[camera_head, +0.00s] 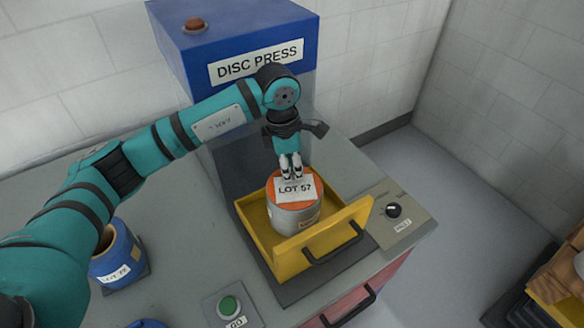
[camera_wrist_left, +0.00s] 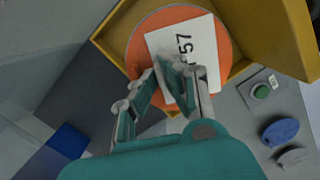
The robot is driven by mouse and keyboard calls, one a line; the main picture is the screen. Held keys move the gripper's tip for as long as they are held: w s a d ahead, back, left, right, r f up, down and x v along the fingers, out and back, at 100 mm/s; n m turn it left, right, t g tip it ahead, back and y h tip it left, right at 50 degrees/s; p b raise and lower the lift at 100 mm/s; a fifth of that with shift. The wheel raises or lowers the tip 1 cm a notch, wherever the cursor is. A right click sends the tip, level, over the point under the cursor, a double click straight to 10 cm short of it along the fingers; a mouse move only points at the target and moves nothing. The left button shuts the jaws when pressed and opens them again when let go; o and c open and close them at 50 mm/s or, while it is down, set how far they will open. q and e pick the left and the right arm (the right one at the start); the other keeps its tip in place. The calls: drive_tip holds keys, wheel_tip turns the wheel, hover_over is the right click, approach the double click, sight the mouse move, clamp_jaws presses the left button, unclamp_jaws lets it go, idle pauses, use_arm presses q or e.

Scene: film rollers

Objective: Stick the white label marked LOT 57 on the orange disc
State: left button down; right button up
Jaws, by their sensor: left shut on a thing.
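The white LOT 57 label (camera_head: 294,189) lies over the orange disc (camera_head: 276,184) in the head view. The disc is the top of a grey cylinder (camera_head: 297,217) standing in the yellow drawer (camera_head: 262,238). In the left wrist view the label (camera_wrist_left: 205,38) covers the right half of the disc (camera_wrist_left: 140,40). My left gripper (camera_head: 291,176) points down above the disc and is shut on the label's edge; it also shows in the left wrist view (camera_wrist_left: 180,75). I cannot tell whether the label is fully touching the disc. My right gripper is not in view.
The blue disc press (camera_head: 245,30) with a red button stands behind the drawer. A blue container (camera_head: 118,262) labelled LOT stands at left. A green button (camera_head: 229,306) and a black knob (camera_head: 393,211) are on the worktop. A wooden crate is at far right.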

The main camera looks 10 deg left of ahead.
use_arm(q)
drive_tip(key=shift+f, duration=0.15)
drive_tip(key=c, duration=1.4)
unclamp_jaws()
drive_tip(key=shift+s, duration=0.1)
drive_tip(key=shift+o, duration=0.3)
drive_tip(key=o, duration=0.6)
drive_tip(key=shift+r, duration=0.2)
drive_tip(key=shift+r+p, duration=1.55)
drive_tip(key=shift+r, duration=1.85)
